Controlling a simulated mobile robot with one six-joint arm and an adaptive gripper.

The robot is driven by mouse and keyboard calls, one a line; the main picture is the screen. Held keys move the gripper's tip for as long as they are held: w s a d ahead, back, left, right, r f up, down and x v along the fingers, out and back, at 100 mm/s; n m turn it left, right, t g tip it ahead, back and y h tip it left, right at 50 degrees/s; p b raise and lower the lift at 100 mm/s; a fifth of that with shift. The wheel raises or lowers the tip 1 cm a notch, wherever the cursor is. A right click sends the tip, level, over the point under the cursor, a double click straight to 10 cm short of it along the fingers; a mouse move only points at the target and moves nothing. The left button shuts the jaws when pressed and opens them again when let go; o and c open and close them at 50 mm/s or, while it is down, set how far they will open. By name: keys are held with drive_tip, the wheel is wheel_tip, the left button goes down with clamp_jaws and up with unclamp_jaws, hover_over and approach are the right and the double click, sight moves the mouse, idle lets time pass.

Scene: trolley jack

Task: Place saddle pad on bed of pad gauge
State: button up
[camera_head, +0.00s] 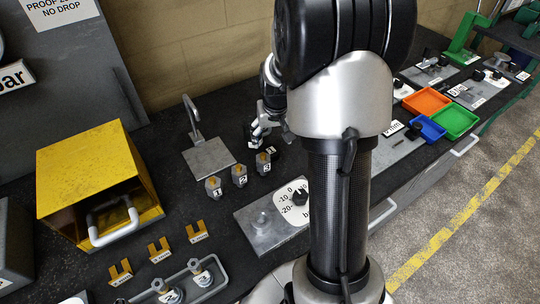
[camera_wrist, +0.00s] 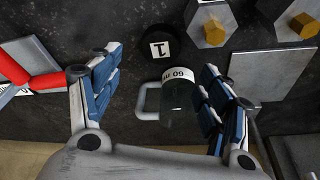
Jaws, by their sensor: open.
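My gripper (camera_wrist: 160,64) is open in the wrist view, its blue-padded fingers spread left and right. A dark cylinder (camera_wrist: 178,105) with a white band partly reading "60" lies between them in the picture, with space on both sides; contact is not visible. A black round pad (camera_wrist: 158,42) marked "1" sits just beyond it on the bench. In the head view my gripper (camera_head: 262,128) is low over the back of the bench, partly hidden by my arm. A metal plate (camera_head: 258,236) carries a round boss and a dial (camera_head: 293,203). I cannot tell which fixture is the pad gauge.
Numbered hex pieces (camera_head: 239,175) with yellow tops stand near a flat plate with an upright hook (camera_head: 208,160). A yellow box (camera_head: 95,175) is at left. Yellow forked pieces (camera_head: 158,250) lie in front. Orange (camera_head: 427,101) and green (camera_head: 455,121) trays are at right.

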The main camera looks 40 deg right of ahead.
sight(271, 150)
drive_tip(key=x, duration=0.2)
drive_tip(key=shift+w+f, duration=0.1)
drive_tip(key=shift+f, duration=0.15)
drive_tip(key=b+x, duration=0.1)
drive_tip(key=x, duration=0.1)
drive_tip(key=b+x, duration=0.2)
drive_tip(key=x, duration=0.1)
drive_tip(key=shift+f, duration=0.25)
drive_tip(key=shift+s+r, duration=0.15)
drive_tip(key=shift+s, duration=0.1)
drive_tip(key=c, duration=1.3)
drive_tip(key=shift+r, duration=0.1)
wheel_tip(271, 150, up, 20)
drive_tip(key=p, duration=0.6)
drive_tip(key=shift+p, duration=0.35)
drive_tip(key=shift+s, duration=0.1)
